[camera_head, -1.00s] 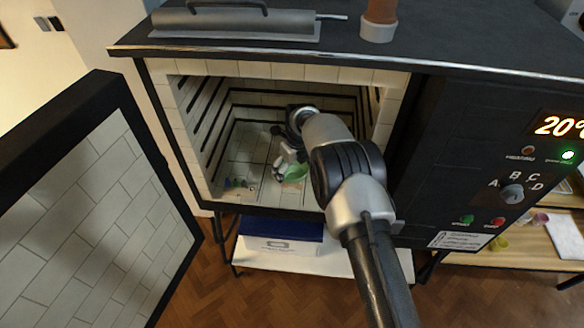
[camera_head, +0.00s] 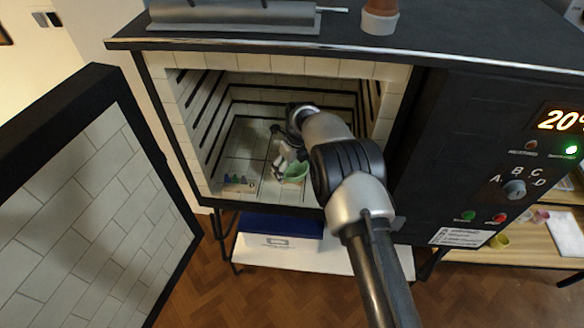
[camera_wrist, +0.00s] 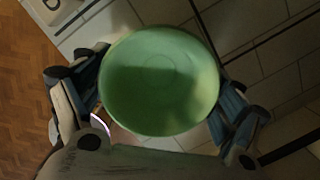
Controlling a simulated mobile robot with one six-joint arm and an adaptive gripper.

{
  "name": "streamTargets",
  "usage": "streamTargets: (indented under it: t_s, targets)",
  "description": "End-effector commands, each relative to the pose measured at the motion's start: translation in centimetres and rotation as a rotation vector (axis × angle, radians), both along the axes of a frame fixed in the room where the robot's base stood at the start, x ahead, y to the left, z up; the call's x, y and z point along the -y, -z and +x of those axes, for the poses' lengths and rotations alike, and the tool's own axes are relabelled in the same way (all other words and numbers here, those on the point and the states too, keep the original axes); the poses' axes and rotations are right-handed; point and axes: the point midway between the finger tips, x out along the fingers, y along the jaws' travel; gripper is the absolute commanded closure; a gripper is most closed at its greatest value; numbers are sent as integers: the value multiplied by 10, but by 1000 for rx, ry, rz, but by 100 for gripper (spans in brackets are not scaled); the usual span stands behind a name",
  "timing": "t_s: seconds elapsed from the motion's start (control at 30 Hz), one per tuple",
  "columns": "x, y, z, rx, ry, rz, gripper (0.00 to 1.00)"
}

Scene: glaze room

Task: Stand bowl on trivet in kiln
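The green bowl (camera_head: 295,173) is inside the open kiln (camera_head: 165,95), low over the tiled floor near the front. In the wrist view the bowl (camera_wrist: 158,80) is seen from above, its round inside empty. My gripper (camera_head: 285,165) reaches into the kiln from the front. In the wrist view its two fingers (camera_wrist: 160,95) press against opposite sides of the bowl, so it is shut on the bowl. The trivet cannot be made out clearly; a pale patch shows below the bowl's lower edge in the wrist view. Whether the bowl touches anything beneath is hidden.
A small strip of coloured pieces (camera_head: 238,185) lies on the kiln floor left of the bowl. The kiln door (camera_head: 85,200) stands open at left. Dark grooves line the kiln's side walls.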

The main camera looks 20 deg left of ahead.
Motion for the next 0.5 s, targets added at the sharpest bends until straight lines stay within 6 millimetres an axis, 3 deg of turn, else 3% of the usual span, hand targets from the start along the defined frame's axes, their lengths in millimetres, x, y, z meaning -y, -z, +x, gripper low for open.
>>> streamTargets:
  t_s: [0.17, 0.5]
  targets:
    - [0, -1, 0, 1, 0, 1, 0]
    - [0, 0, 0, -2, 0, -1, 0]
